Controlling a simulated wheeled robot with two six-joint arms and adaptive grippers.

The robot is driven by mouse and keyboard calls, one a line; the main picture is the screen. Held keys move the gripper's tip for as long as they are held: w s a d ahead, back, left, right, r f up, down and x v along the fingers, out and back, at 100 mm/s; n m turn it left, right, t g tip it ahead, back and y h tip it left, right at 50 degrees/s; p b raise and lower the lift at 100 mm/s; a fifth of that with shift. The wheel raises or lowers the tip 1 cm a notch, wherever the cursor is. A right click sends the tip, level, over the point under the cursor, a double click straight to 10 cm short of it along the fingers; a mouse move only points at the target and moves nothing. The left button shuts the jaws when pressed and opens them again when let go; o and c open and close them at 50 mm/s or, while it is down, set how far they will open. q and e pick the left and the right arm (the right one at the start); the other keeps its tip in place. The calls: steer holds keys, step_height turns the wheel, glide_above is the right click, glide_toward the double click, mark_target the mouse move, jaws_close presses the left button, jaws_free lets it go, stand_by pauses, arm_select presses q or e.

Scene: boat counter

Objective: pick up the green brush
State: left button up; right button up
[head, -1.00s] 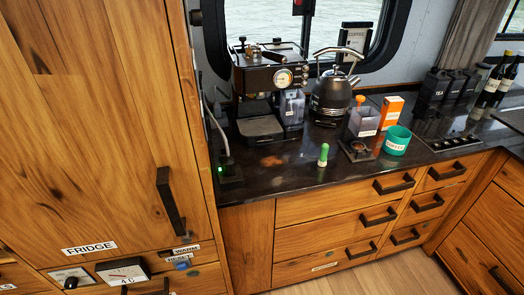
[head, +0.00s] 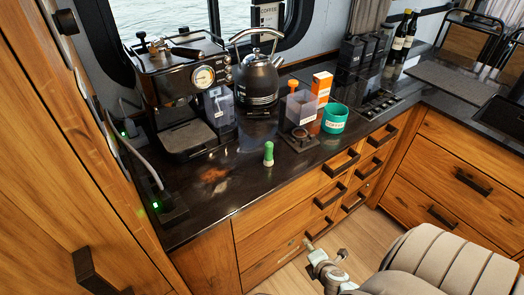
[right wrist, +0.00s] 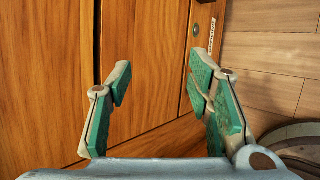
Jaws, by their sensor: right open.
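The green brush (head: 268,154) stands upright on the dark counter, near its front edge, in the head view. It is small, with a green body and a paler lower end. My right gripper (head: 325,250) is low in front of the drawers, below the counter top and well apart from the brush. In the right wrist view my right gripper (right wrist: 160,76) is open, with nothing between its green-padded fingers, and faces wooden cabinet fronts. The brush is not in the right wrist view. My left gripper is not in view.
Behind the brush stand an espresso machine (head: 180,90) and a black kettle (head: 257,80). To its right are a tamper stand (head: 300,138), a teal cup (head: 335,119) and an orange box (head: 321,87). Drawer handles (head: 330,196) stick out below the counter. Counter around the brush is clear.

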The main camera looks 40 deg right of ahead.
steer(key=w+d+r+n+t, duration=0.1)
steer(key=w+r+n+t, duration=0.15)
steer(key=r, duration=0.35)
steer(key=w+r+n+t, duration=0.2)
steer(key=w+r+n, duration=0.2)
steer(key=r, duration=0.1)
steer(key=n+t, duration=0.5)
steer(key=n, duration=0.5)
glide_toward(271, 151)
steer(key=shift+y, duration=0.3)
steer(key=x, duration=0.4)
steer(key=shift+w, duration=0.3)
steer(key=b+x, duration=0.1)
steer(key=x, duration=0.5)
steer(key=shift+w+d, duration=0.1)
steer(key=shift+d, duration=0.15)
steer(key=shift+w, duration=0.4)
steer(key=shift+s, duration=0.15)
steer(key=c, duration=1)
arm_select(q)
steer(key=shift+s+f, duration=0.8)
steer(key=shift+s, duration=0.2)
arm_select(e)
jaws_close()
steer(key=shift+r, duration=0.1)
